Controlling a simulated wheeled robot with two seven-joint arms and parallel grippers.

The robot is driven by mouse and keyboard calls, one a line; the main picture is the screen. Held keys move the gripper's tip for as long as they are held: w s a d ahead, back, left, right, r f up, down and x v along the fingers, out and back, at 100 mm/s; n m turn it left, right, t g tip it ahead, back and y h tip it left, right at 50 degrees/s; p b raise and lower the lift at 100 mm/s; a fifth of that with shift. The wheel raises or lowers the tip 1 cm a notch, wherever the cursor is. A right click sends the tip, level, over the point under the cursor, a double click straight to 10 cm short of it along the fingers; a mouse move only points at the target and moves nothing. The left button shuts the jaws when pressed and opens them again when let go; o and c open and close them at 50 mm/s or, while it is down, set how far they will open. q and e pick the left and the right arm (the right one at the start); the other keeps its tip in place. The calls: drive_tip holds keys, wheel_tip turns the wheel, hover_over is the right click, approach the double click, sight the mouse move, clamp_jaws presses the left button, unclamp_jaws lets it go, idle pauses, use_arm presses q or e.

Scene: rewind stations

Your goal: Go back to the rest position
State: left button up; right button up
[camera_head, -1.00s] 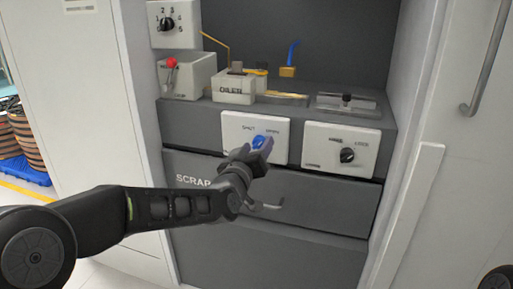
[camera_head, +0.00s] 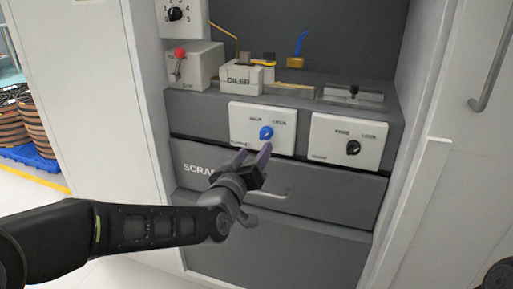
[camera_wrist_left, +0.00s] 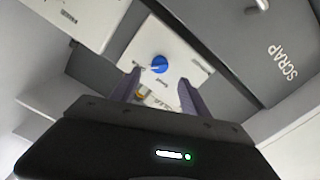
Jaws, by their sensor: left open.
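My left gripper (camera_head: 254,161) is open and empty. It is just below and apart from the white panel (camera_head: 248,114) with the blue knob (camera_head: 266,132). In the left wrist view the open fingers (camera_wrist_left: 160,88) frame the lower part of the panel, with the blue knob (camera_wrist_left: 158,63) beyond them. The gripper is in front of the scrap drawer (camera_head: 205,170) and hides part of it.
A second white panel with a black knob (camera_head: 353,147) is to the right. The drawer handle (camera_head: 270,192) sticks out near my gripper. An oiler box (camera_head: 240,79) and a red-topped lever (camera_head: 179,54) are on the ledge above. White cabinet walls stand on both sides.

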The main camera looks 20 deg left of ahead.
use_arm(q)
drive_tip(key=shift+f, duration=0.1)
drive_tip(key=s+d+f+m+g+h, duration=0.1)
drive_tip(key=s+d+f+g, duration=0.15)
drive_tip(key=f, duration=0.75)
drive_tip(key=s+d+f+g, duration=0.2)
drive_tip(key=s+f+g, duration=0.1)
drive_tip(key=f, duration=0.7)
drive_tip(key=s+d+f+m+g+h, duration=0.1)
drive_tip(key=s+d+f+g, duration=0.15)
drive_tip(key=f, duration=0.85)
drive_tip(key=s+d+f+g+p, duration=0.15)
drive_tip(key=s+f+g, duration=0.75)
drive_tip(key=s+f, duration=1.3)
drive_tip(key=s+d+r+p, duration=0.1)
drive_tip(key=r+p, duration=1.3)
drive_tip(key=r, duration=0.2)
drive_tip(key=s+d+r+h+p, duration=0.1)
drive_tip(key=s+r+p, duration=0.1)
drive_tip(key=r+p, duration=1.3)
drive_tip(key=shift+d+r, duration=0.2)
drive_tip(key=shift+r, duration=0.25)
use_arm(e)
wheel_tip(320, 180, up, 31)
drive_tip(key=s+a, duration=0.1)
drive_tip(key=s, duration=0.1)
drive_tip(key=shift+a+g, duration=0.3)
drive_tip(key=shift+a, duration=0.1)
